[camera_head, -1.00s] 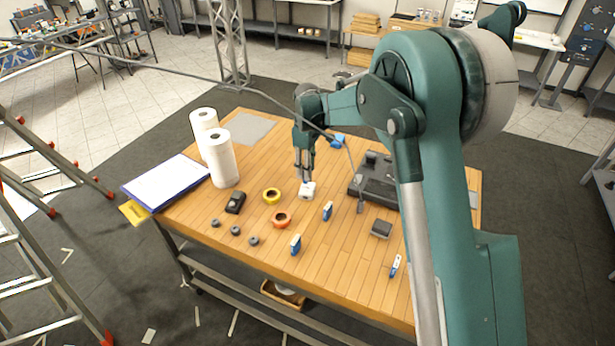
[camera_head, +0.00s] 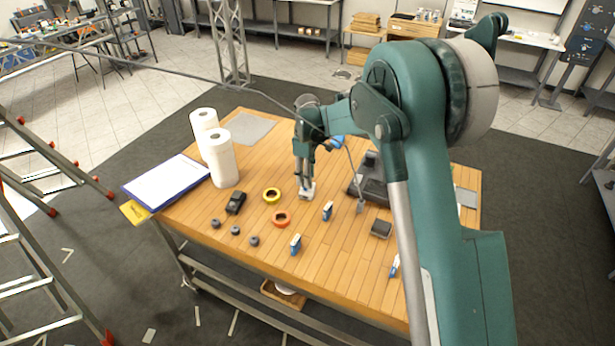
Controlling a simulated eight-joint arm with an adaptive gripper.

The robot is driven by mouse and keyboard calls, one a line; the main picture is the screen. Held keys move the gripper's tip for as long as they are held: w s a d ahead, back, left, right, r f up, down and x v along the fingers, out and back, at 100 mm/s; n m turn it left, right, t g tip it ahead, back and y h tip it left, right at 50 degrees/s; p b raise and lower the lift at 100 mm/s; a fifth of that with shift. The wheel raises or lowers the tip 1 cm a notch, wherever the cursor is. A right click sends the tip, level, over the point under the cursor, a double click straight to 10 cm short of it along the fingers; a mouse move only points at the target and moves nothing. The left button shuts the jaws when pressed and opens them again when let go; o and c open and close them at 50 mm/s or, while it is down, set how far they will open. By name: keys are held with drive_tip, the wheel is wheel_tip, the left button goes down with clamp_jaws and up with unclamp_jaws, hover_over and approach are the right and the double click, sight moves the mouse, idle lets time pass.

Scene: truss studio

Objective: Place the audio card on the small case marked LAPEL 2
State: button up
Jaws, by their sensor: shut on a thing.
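My gripper (camera_head: 305,183) points down at the middle of the table. Its fingers are shut on a small white object (camera_head: 306,195), which is low at the tabletop and partly hidden by the fingers. I cannot tell whether this is the audio card. Small blue-and-white upright pieces stand in front of it: one close by (camera_head: 327,211), one nearer the front edge (camera_head: 295,244), and one at right (camera_head: 394,266), partly behind my arm. A small dark case (camera_head: 235,203) lies at left and a grey-black one (camera_head: 381,229) at right. No LAPEL 2 marking is readable.
Paper towel rolls (camera_head: 221,160) and a clipboard (camera_head: 165,182) are farther left. A dark device (camera_head: 372,190) is at right. The front middle wood is mostly clear.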

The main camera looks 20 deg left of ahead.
drive_tip(key=shift+f, duration=0.15)
drive_tip(key=o, duration=0.8)
wheel_tip(320, 180, up, 12)
drive_tip(key=shift+r+b, duration=0.15)
drive_tip(key=shift+b, duration=0.15)
idle(0.7)
idle(0.4)
